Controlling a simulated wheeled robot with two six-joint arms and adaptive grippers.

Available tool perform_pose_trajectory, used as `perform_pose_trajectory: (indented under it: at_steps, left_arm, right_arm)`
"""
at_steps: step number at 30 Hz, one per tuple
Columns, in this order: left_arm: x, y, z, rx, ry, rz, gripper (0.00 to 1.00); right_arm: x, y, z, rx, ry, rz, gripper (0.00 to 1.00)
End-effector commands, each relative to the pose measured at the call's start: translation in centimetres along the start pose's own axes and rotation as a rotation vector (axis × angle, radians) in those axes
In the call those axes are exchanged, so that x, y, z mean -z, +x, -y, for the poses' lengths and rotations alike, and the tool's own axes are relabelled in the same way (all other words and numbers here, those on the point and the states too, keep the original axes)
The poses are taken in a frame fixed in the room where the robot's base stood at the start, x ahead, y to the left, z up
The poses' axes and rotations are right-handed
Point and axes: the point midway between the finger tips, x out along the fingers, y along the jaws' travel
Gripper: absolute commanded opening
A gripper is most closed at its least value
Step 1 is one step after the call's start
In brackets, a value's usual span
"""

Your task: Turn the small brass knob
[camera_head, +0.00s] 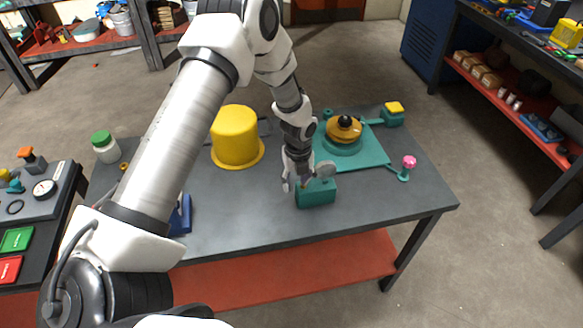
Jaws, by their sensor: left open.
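My left arm comes in from the left, and its open gripper (297,184) points down at the teal block (316,196) with a grey round plate on top. The fingers are empty as far as I see; I cannot tell whether they touch the block. Behind and to the right, a brass-coloured round piece (334,134) with a dark top sits on a teal base plate (365,155). I cannot tell whether it is the small brass knob; no other brass knob shows clearly. My right gripper is not in view.
A yellow cylinder (235,137) stands left of the gripper. A green-capped jar (105,148) is at the far left. The grey table's (400,204) front right is clear.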

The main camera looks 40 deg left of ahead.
Motion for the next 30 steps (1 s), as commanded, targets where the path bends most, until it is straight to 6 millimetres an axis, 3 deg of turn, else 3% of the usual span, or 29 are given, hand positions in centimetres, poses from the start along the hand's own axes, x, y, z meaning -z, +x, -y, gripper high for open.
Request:
perform_pose_trajectory:
  at_steps: [13,30]
  left_arm:
    - [0.1,-0.2,0.0,0.0,-0.001,0.0,0.58]
    - [0.0,-7.1,0.0,0.0,-0.002,0.0,0.58]
  right_arm:
    - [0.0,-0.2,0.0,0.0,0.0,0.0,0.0]
    - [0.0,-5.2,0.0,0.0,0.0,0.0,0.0]
